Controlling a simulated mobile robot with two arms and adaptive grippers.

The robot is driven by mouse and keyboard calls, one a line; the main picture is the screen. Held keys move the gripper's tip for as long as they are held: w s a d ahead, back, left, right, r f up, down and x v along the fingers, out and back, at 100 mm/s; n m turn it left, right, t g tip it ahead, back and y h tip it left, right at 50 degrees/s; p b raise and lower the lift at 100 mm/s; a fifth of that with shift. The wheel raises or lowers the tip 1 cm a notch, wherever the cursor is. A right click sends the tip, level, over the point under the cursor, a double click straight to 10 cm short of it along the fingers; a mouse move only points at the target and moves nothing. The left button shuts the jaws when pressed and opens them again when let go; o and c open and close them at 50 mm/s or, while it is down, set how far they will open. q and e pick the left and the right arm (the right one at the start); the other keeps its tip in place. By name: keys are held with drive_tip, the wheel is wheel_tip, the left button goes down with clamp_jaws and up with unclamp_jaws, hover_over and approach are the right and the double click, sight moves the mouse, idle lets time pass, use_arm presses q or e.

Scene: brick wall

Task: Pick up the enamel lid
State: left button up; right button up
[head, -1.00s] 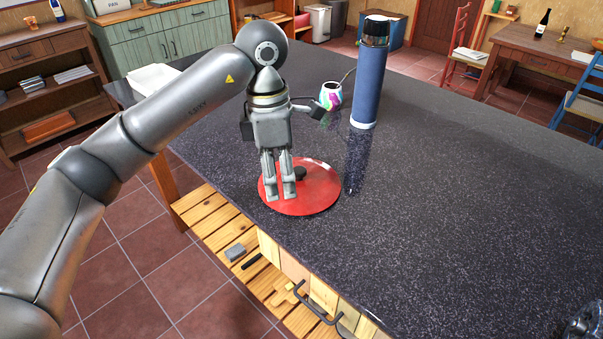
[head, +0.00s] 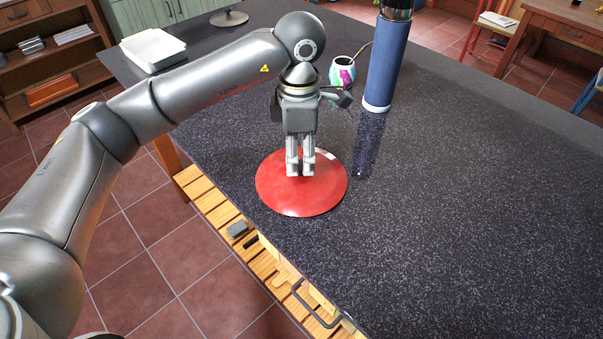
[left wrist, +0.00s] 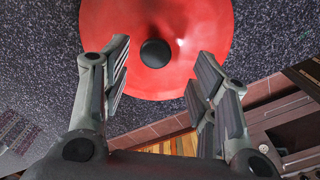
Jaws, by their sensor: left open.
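The enamel lid (head: 302,198) is a round, glossy red disc lying on the dark speckled worktop near its front edge. In the left wrist view the lid (left wrist: 205,25) fills the top middle, with its black round knob (left wrist: 155,53) showing. My left gripper (head: 300,172) points down over the lid, its fingers open and empty. In the wrist view the left gripper (left wrist: 162,50) has one finger on each side of the knob, apart from it. In the head view the fingers hide the knob. My right gripper is out of view.
Behind the gripper stand a colourful cup (head: 342,72) and a tall blue bottle (head: 384,65). A white tray (head: 153,52) sits at the back left. A slatted wooden shelf (head: 205,200) lies below the front edge. The worktop (head: 460,200) is clear to the right.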

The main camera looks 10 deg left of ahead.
sight(302, 164)
use_arm(q)
drive_tip(key=f, duration=0.1)
drive_tip(key=f+p, duration=0.1)
drive_tip(key=f, duration=0.1)
drive_tip(key=shift+w+d+f, duration=0.1)
drive_tip(key=shift+w+f, duration=0.15)
drive_tip(key=shift+f, duration=0.5)
drive_tip(key=shift+c, duration=2.5)
clamp_jaws()
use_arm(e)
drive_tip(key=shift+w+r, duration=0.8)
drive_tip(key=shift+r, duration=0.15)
